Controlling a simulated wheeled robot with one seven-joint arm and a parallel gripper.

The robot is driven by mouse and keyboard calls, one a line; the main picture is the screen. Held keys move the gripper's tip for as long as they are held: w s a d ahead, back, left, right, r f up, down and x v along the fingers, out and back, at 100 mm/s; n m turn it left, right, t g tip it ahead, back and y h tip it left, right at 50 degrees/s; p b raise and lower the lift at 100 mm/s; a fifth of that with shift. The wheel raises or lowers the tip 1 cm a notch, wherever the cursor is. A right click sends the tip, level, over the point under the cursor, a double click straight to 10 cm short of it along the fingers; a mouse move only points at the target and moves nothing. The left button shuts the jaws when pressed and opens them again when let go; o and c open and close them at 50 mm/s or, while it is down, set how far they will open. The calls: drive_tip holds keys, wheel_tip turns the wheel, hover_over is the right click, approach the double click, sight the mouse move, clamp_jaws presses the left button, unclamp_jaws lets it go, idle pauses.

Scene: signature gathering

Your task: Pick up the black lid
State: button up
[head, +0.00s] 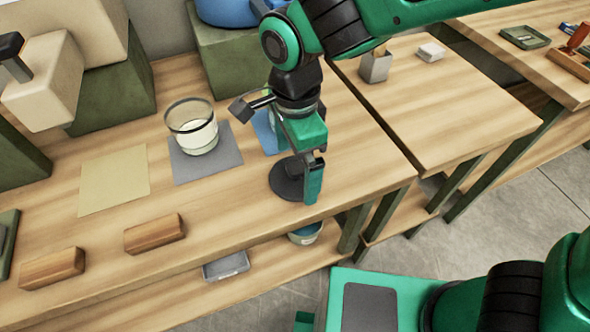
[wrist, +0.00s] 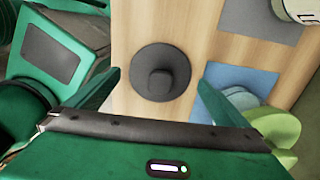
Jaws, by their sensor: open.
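The black lid (head: 284,180) is a round dark disc lying on the wooden table near its front edge. In the wrist view the lid (wrist: 160,72) shows whole, with a raised knob at its middle. My gripper (head: 310,177) is above the lid and hides part of it in the head view. In the wrist view my gripper (wrist: 157,88) has its two green fingers apart, one on each side of the lid, with nothing held between them. How far the fingertips are above the table is hard to tell.
A glass jar (head: 192,127) stands on a grey mat (head: 222,160). A blue mat (head: 266,135) lies behind my gripper; in the wrist view green and pale blue items sit on it. A yellow mat (head: 114,180) and two wooden blocks (head: 154,234) are at left.

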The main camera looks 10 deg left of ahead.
drive_tip(key=shift+f, duration=0.7)
drive_tip(key=c, duration=0.9)
drive_tip(key=shift+r, duration=0.15)
